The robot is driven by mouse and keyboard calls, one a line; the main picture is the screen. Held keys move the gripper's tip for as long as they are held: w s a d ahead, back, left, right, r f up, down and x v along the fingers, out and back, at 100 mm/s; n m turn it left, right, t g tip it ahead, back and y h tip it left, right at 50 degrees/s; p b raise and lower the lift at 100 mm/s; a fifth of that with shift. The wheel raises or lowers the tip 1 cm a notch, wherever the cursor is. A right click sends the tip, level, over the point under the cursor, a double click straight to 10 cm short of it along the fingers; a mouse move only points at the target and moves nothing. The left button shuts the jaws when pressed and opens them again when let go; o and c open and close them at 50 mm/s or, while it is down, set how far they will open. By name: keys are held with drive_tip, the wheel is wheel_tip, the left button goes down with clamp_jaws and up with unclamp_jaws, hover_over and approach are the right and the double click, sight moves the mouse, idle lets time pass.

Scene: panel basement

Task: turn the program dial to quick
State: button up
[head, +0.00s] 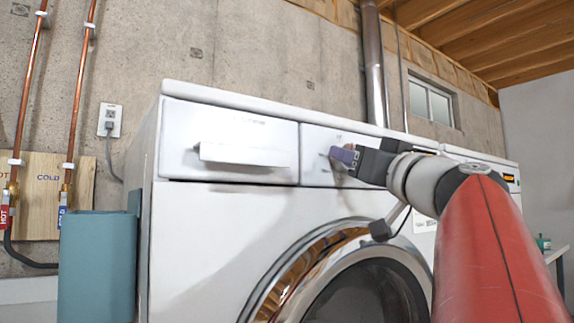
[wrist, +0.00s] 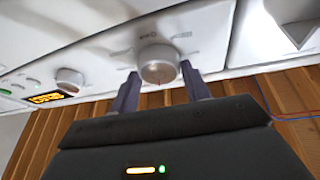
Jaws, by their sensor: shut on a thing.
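The program dial (wrist: 158,66) is a round silver knob on the white control panel in the wrist view. My gripper (wrist: 160,80) has one dark finger on each side of it and is shut on it. A small mark shows on the dial's face, but the printed labels around it are too blurred to read. In the head view my gripper (head: 342,155) is at the washer's panel, and my gripper and arm hide most of the dial.
The white washer (head: 210,225) has a detergent drawer (head: 240,153) left of my gripper and a round chrome-rimmed door (head: 290,285) below. Another knob (wrist: 70,79) and an orange display (wrist: 50,97) show in the wrist view. A teal bin (head: 97,265) stands at the left.

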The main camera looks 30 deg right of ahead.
drive_tip(key=m+g, duration=0.2)
drive_tip(key=m, duration=0.6)
drive_tip(key=r+m+g+h+p, duration=0.1)
drive_tip(key=m+g, duration=0.2)
drive_tip(key=m, duration=0.5)
drive_tip(key=m+g, duration=0.2)
drive_tip(key=m, duration=0.7)
drive_tip(key=shift+w+r+g+h+p, duration=0.1)
drive_tip(key=shift+r+g+h+p, duration=0.2)
drive_tip(key=shift+r+p, duration=0.1)
drive_tip(key=shift+f, duration=0.3)
drive_tip(key=o, duration=1)
